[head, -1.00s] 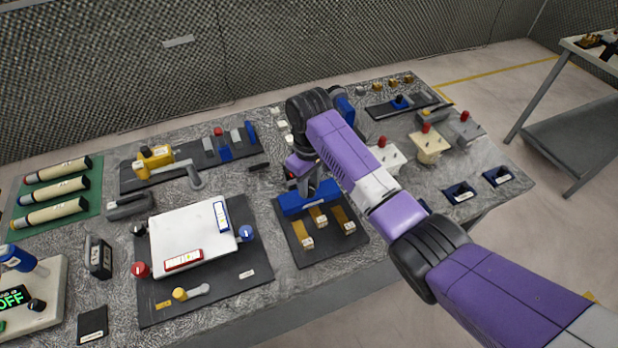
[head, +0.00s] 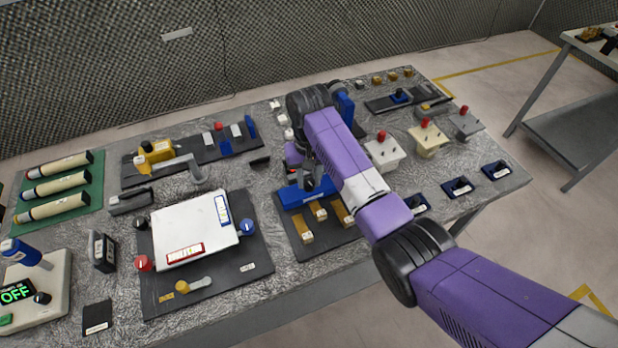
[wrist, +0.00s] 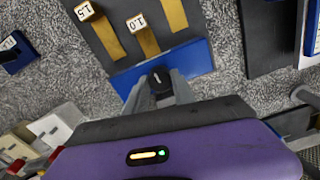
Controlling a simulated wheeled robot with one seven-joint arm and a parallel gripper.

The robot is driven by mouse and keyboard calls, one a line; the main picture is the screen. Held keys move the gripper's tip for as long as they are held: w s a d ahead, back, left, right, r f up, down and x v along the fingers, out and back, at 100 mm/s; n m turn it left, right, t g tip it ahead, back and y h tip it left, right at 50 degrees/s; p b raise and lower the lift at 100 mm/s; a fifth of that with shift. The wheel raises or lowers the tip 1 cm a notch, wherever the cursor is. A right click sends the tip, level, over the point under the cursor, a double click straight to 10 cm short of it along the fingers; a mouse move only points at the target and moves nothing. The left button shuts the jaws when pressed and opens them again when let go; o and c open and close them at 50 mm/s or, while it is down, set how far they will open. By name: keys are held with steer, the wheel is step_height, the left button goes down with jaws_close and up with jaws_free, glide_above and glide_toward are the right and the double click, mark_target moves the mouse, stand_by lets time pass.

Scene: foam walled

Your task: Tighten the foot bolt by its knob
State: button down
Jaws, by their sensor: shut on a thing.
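A black knob (wrist: 160,82) with a pale mark on top shows in the wrist view at the near edge of a blue bar (wrist: 190,62). My gripper (wrist: 160,90) has its two grey fingers on either side of the knob and is shut on it. In the head view my gripper (head: 308,182) points down at the blue bar (head: 318,193), which lies across the back of a dark plate (head: 326,236). My arm and fingers hide the knob there. I cannot tell how far the bolt is turned.
Brass strips with labelled blocks (head: 307,238) lie in front of the bar. A white plate (head: 190,225) with coloured knobs stands to the left. White blocks with red knobs (head: 382,152) and blue holders (head: 458,187) stand to the right.

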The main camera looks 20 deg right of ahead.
mark_target(309, 181)
stand_by(0.3)
steer(key=c, duration=1.1)
jaws_free()
steer(key=shift+o, duration=0.2)
steer(key=shift+r+b, duration=0.55)
steer(key=shift+r, duration=3.35)
